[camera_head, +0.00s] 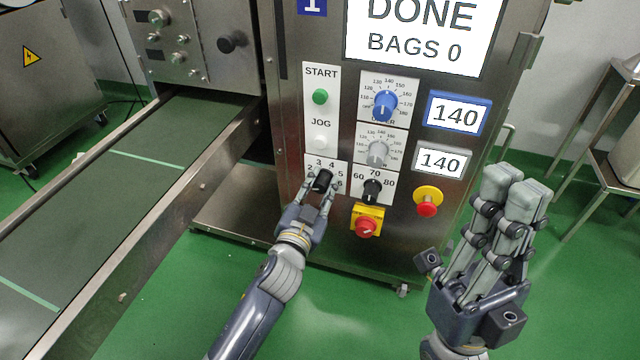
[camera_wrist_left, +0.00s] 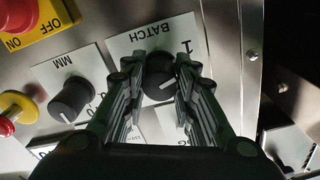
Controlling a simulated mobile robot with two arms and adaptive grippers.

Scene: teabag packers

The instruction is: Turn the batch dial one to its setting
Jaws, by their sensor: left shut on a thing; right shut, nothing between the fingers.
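The batch dial (camera_head: 322,180) is a black knob on a white plate marked with numbers, low on the steel machine's front panel. My left gripper (camera_head: 320,188) is at this dial with its fingers on both sides, shut on it. In the left wrist view the dial (camera_wrist_left: 158,80) sits between the two fingers, below the word BATCH and a 1. The fingers hide part of the scale, and I cannot tell which number the dial points to. My right gripper (camera_head: 514,185) is shut and empty, raised in front of the machine at the right.
Right of the batch dial are a black dial (camera_head: 372,190) marked 60, 70, 80, a red-and-yellow switch (camera_head: 366,222) and a red stop button (camera_head: 427,204). Blue (camera_head: 386,105) and grey (camera_head: 377,153) knobs sit above. A conveyor (camera_head: 130,165) runs at the left. Green floor lies open in front.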

